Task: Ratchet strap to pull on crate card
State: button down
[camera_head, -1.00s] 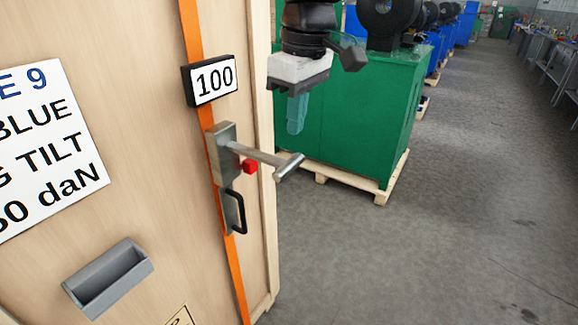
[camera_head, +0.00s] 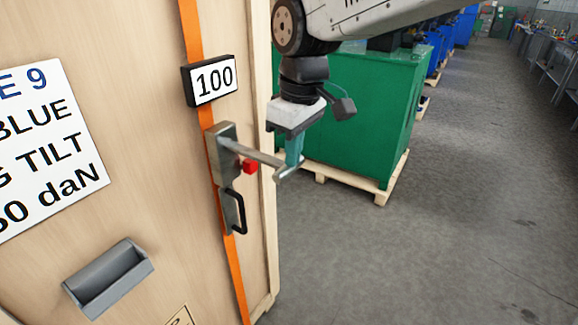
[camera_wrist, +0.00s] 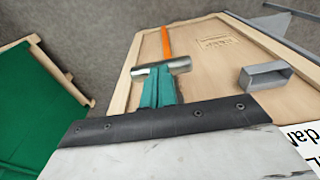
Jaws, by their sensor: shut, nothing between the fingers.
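An orange strap (camera_head: 190,25) runs down the wooden crate (camera_head: 130,190). A grey metal ratchet (camera_head: 218,152) sits on it, with a lever (camera_head: 252,152) sticking out to the right and ending in a crossbar. A display (camera_head: 212,79) above it reads 100. The crate card (camera_head: 45,145) shows part of its text, including "BLUE", "TILT" and "0 daN". My gripper (camera_head: 293,163) is shut and empty, its teal fingers pointing down at the crossbar end. In the wrist view the fingertips (camera_wrist: 158,76) overlap the metal crossbar (camera_wrist: 160,66); I cannot tell whether they touch.
A red block (camera_head: 249,167) and a black handle (camera_head: 236,212) sit by the ratchet. A grey bin (camera_head: 108,278) is fixed low on the crate. A green cabinet (camera_head: 360,120) on a pallet stands behind my gripper. The floor (camera_head: 440,240) to the right is clear.

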jog(key=shift+f, duration=0.15)
jog(key=shift+f, duration=2.2)
jog(key=shift+s+d+r, duration=0.25)
jog(key=shift+s+d, duration=0.2)
jog(key=shift+d, duration=0.15)
jog(key=shift+s+d+r, duration=0.25)
jog(key=shift+s+d, duration=0.2)
jog(key=shift+d, duration=0.1)
jog(key=shift+r, duration=0.1)
send_near(293, 172)
jog(key=shift+s+d+f, duration=0.3)
jog(key=shift+d+f, duration=0.1)
jog(key=shift+d, duration=0.15)
jog(key=shift+s+d+f, duration=0.25)
jog(key=shift+d+f, duration=0.15)
jog(key=shift+d, duration=0.1)
